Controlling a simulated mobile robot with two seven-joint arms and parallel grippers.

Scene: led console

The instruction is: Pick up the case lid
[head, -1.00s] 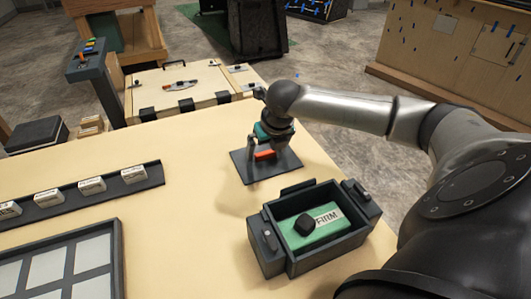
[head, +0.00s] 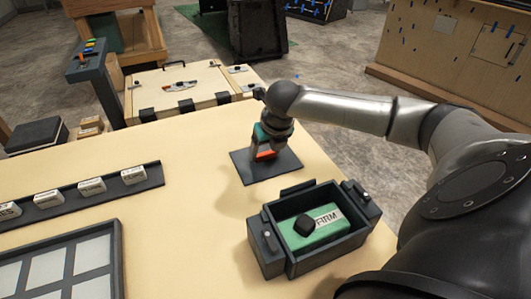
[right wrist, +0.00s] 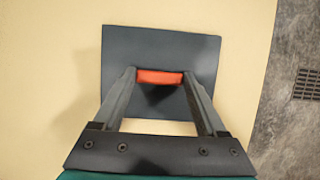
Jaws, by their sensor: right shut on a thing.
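The case lid (head: 286,171) is a flat dark grey plate with an orange handle (head: 265,155) on top. It lies on the table near its far right edge. In the right wrist view the lid (right wrist: 190,52) is below the fingers, with the handle (right wrist: 160,77) between their tips. My right gripper (head: 264,153) is shut on this handle, coming from above. In the right wrist view my right gripper (right wrist: 160,79) has a finger at each end of the handle. My left gripper is not in view.
An open dark box (head: 290,270) with a green block (head: 312,237) inside stands in front of the lid. A rail with white labelled blocks (head: 90,187) and a dark grid tray (head: 118,262) are at left. A wooden case (head: 185,85) lies beyond the table.

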